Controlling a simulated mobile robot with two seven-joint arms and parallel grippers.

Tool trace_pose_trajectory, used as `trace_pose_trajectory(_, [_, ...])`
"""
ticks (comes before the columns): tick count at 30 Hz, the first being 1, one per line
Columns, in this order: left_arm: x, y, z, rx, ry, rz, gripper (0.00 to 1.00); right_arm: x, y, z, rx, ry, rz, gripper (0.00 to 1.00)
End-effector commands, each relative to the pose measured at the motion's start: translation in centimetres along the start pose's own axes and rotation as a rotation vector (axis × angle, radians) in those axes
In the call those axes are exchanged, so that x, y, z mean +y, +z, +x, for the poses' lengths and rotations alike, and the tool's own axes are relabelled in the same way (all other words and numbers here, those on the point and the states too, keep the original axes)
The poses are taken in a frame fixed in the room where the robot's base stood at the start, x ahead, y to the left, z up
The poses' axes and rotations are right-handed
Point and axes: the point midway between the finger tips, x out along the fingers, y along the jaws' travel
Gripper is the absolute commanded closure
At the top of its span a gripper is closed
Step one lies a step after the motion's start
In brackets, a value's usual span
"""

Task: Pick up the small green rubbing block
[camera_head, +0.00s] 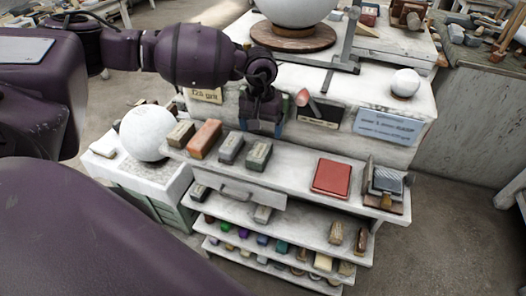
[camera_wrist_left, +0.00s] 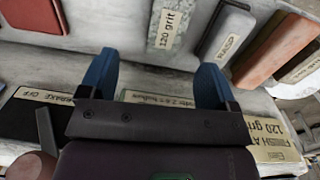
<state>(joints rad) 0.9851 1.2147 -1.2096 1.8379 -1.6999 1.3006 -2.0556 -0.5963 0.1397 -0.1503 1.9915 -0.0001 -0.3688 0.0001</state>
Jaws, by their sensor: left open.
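The small green rubbing block (camera_head: 258,156) lies on the top shelf of the white stand, at the right end of a row of blocks. In the left wrist view it is the grey-green block (camera_wrist_left: 170,30) with a "120 grit" label, beyond the fingertips. My left gripper (camera_head: 264,126) hangs just behind the block, near the upright back of the shelf. Its two blue fingers (camera_wrist_left: 155,70) are apart with nothing between them. My right gripper is not in view.
A grey block (camera_head: 231,149) and an orange-brown block (camera_head: 204,138) lie left of the green one. A red pad (camera_head: 332,178) lies to the right, with bare shelf between. A white sphere (camera_head: 147,132) stands at left. Lower shelves hold several small blocks.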

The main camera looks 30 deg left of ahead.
Motion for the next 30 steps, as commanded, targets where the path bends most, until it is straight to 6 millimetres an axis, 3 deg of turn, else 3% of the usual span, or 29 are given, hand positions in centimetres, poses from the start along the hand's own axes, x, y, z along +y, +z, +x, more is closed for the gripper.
trace_pose_trajectory(5, [-1.0,-0.6,-0.2,0.021,-0.04,0.026,0.17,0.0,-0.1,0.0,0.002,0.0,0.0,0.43])
trace_pose_trajectory(15, [-1.0,-0.6,4.0,0.017,-0.037,0.024,0.17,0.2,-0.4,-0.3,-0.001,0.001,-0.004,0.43])
trace_pose_trajectory(23, [-1.1,-0.6,5.7,0.018,-0.035,0.024,0.17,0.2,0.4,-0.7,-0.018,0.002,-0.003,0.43])
trace_pose_trajectory(30, [-1.2,-0.7,8.9,0.017,-0.036,0.022,0.17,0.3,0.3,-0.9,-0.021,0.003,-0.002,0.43])
